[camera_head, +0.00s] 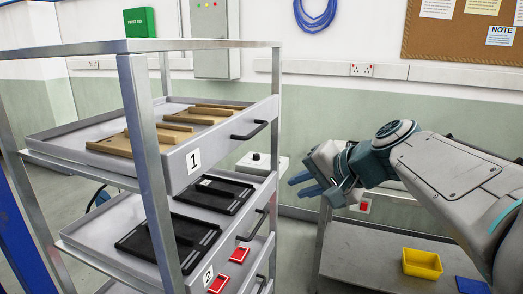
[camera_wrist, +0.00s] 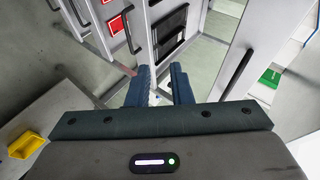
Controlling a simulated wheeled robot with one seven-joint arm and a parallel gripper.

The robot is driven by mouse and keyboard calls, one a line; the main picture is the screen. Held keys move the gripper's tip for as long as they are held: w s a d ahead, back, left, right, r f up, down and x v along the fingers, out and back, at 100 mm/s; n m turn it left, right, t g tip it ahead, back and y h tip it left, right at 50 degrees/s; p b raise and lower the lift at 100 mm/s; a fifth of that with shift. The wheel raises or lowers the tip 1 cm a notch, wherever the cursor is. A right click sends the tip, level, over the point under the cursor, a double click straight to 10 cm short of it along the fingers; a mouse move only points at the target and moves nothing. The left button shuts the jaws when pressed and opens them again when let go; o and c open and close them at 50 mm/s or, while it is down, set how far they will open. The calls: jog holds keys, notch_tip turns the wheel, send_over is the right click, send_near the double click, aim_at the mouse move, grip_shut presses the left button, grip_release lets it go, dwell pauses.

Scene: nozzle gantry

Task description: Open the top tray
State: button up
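The top tray (camera_head: 80,132) is a grey drawer marked 1 in a metal rack. It holds brown wooden-looking pieces and has a black bar handle (camera_head: 249,130) on its front. The tray looks pushed in. In the wrist view a dark bar handle (camera_wrist: 237,73) on a grey front shows at right, apparently the top tray's. My gripper (camera_head: 305,184) is right of the rack, lower than the handle and apart from it. Its blue fingers (camera_wrist: 160,86) are spread with nothing between them.
The second tray (camera_head: 95,228), marked 2, holds black pieces, with red parts (camera_head: 239,254) at its front. The rack's metal post (camera_head: 150,170) stands at the near side. A low grey table (camera_head: 350,262) with a yellow bin (camera_head: 422,263) is at lower right. A green first-aid box (camera_head: 139,22) hangs behind.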

aim_at(260, 130)
jog(key=w+r+m+t+y+b, duration=0.2)
jog(key=w+r+t+y+b, duration=0.2)
jog(key=w+r, duration=0.45)
jog(key=p+x, duration=0.1)
jog(key=x, duration=0.3)
jog(key=p+x, duration=0.1)
jog(key=x, duration=0.4)
jog(key=f+p+x, duration=0.1)
jog(key=x, duration=0.4)
jog(key=shift+s, duration=0.2)
